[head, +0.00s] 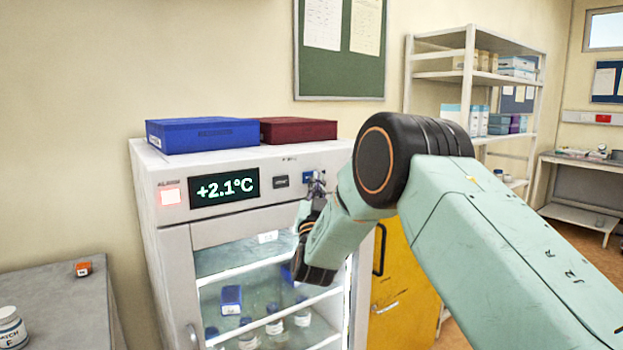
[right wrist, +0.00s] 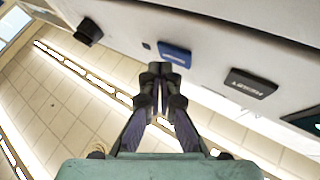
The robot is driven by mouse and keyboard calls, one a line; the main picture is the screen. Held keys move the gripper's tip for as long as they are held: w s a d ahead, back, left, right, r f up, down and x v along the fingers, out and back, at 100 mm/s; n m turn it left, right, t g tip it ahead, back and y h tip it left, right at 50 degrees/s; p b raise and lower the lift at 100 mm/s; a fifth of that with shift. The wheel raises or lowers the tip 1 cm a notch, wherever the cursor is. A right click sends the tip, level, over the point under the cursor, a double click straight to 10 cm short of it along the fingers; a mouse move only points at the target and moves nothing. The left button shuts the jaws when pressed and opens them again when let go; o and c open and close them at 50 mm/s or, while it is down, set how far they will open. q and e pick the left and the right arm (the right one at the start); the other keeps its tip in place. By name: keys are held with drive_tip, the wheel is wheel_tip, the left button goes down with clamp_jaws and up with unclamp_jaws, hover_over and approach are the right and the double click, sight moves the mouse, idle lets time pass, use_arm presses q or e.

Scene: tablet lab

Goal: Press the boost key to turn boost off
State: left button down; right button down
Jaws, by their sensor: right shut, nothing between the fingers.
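The white glass-door fridge (head: 170,205) has a control panel with a lit display (head: 224,188) reading +2.1°C. Right of the display are a dark key (head: 281,181) and a blue key (head: 307,177). My right gripper (head: 317,183) is shut and empty, with its fingertips close to the blue key. In the right wrist view, the shut fingertips (right wrist: 161,72) are just below the blue key (right wrist: 174,54), and the dark key (right wrist: 250,83) is to the right. I cannot tell whether they touch the blue key. The key lettering is too small to read surely. My left gripper is out of view.
A blue box (head: 203,134) and a dark red box (head: 298,130) lie on the fridge top. A red-lit indicator (head: 170,196) is left of the display. A dark knob (right wrist: 88,32) stands out from the panel. A yellow cabinet (head: 397,275) and a shelf rack (head: 470,75) are to the right.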

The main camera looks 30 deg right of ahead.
drive_tip(key=shift+s, duration=0.2)
drive_tip(key=shift+s+d+p, duration=0.15)
drive_tip(key=shift+s+p, duration=0.3)
drive_tip(key=shift+s, duration=1.05)
drive_tip(key=shift+s+d+p, duration=0.1)
drive_tip(key=shift+s+p, duration=0.3)
drive_tip(key=shift+s, duration=1.05)
